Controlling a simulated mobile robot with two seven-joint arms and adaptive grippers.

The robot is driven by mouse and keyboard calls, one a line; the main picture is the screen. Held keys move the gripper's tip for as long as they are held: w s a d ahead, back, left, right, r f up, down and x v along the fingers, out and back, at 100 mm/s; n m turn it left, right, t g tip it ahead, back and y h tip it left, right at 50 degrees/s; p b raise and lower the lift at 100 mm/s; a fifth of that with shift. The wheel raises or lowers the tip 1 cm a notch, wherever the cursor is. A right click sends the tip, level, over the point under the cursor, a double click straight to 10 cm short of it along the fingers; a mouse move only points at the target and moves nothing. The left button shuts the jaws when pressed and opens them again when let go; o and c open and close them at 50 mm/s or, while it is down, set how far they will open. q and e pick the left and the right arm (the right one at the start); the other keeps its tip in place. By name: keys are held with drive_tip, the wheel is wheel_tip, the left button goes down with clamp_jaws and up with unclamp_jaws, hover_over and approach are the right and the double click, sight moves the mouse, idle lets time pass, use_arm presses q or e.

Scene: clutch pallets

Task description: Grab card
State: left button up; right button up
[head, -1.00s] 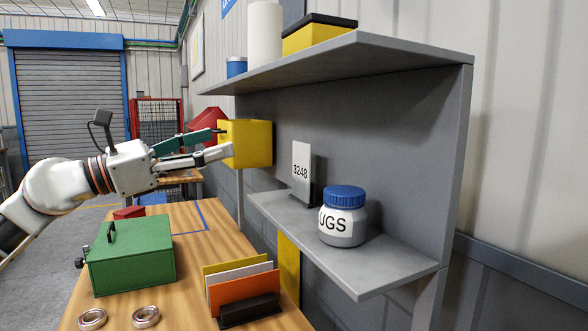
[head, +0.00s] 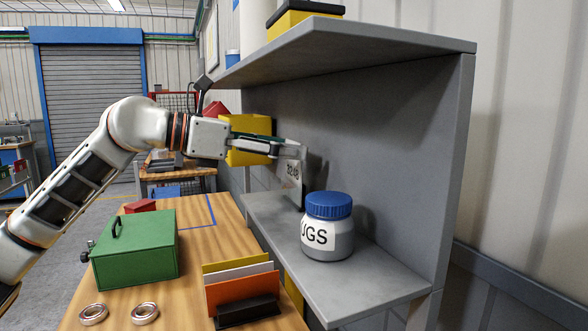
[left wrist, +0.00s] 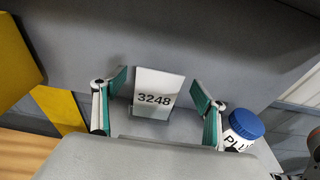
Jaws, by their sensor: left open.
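My left gripper (head: 298,150) reaches in from the left at the upper part of the card. In the left wrist view the card (left wrist: 157,100) stands between the two spread fingers of my left gripper (left wrist: 159,88), with a gap on each side. The gripper is open and empty. My right gripper is not in view.
A blue-lidded jar (head: 327,228) stands on the lower shelf (head: 370,288) close to the right of the card. The upper shelf (head: 350,58) overhangs it. A yellow box (head: 235,128) is behind my left gripper. A green box (head: 135,250) and a file rack (head: 246,312) are on the table.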

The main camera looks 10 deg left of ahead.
use_arm(q)
drive_tip(key=shift+x, duration=1.15)
drive_tip(key=c, duration=1)
drive_tip(key=shift+o, duration=0.2)
drive_tip(key=shift+r, duration=0.15)
